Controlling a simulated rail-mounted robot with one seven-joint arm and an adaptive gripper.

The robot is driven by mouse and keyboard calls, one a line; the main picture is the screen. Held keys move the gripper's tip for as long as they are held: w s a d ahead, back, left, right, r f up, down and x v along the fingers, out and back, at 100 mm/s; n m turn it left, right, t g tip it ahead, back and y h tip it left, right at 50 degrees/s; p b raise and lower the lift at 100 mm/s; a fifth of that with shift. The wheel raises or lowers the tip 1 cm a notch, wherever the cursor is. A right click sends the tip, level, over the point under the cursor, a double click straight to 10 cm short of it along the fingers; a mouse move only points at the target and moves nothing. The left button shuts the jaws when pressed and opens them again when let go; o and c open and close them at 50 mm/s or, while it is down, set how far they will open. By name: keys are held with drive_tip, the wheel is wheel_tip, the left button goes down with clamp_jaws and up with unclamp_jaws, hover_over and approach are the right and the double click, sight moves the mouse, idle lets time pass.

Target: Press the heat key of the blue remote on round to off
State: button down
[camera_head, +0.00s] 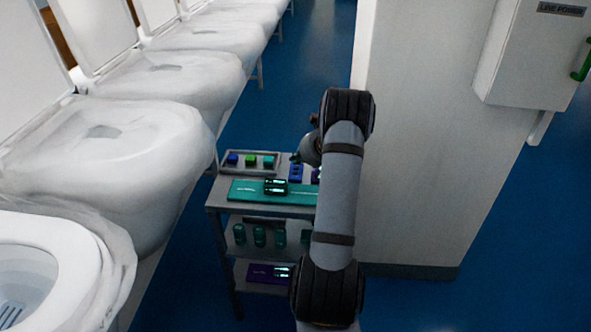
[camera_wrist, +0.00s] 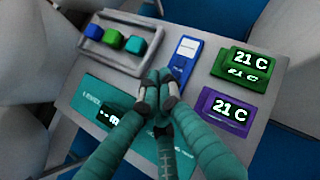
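The blue remote (camera_wrist: 186,57) lies on the top of a grey trolley, with a pale panel at its upper end; its key labels are too small to read. It also shows in the head view (camera_head: 296,173), just left of my arm. My gripper (camera_wrist: 161,88) has teal fingers drawn together at the tips, with nothing seen between them. The tips appear over the lower end of the remote and cover part of it; I cannot tell whether they touch. A green display (camera_wrist: 243,66) and a purple display (camera_wrist: 226,107) to the right both read 21 C.
A grey tray (camera_wrist: 93,44) with blue, green and teal blocks stands left of the remote. A teal mat (camera_head: 240,190) bears a dark display unit (camera_head: 276,186). Toilets (camera_head: 150,165) line the left. A pale wall (camera_head: 430,150) stands close on the right.

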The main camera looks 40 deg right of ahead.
sight(297, 173)
drive_tip(key=shift+r+p, duration=1.05)
drive_tip(key=shift+r, duration=0.55)
drive_tip(key=shift+f, duration=0.1)
